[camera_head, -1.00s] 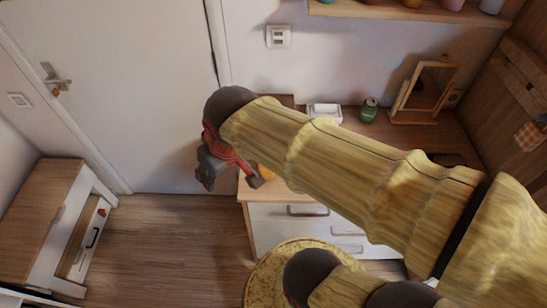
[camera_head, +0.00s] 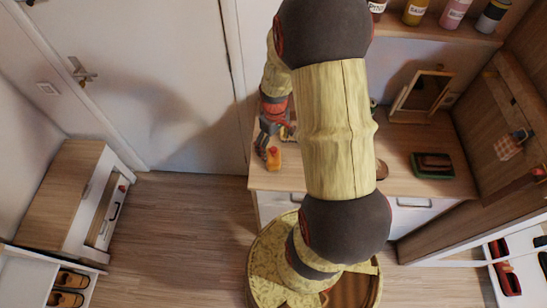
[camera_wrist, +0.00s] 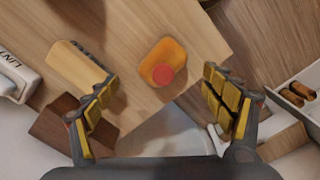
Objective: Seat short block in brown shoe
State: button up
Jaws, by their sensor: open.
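My gripper (camera_head: 266,142) is over the left end of the wooden desk, near an orange bottle. In the wrist view my gripper (camera_wrist: 165,88) is open, with nothing between its fingers. I cannot tell which one is the short block. Brown shoes (camera_head: 67,289) stand in a white compartment at the lower left; brown shoes also show in a white tray or drawer at the right of the wrist view (camera_wrist: 298,93).
The orange bottle (camera_wrist: 162,62) with a red cap stands between the fingers' lines, beside the blocks. A white box (camera_wrist: 14,76) is at the left.

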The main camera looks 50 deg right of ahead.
aim_at(274, 156)
notch_tip(274, 156, down, 5)
jog(key=shift+a+f, duration=0.1)
jog(key=shift+a, duration=0.05)
jog(key=c, duration=0.4)
jog(key=c, duration=1.3)
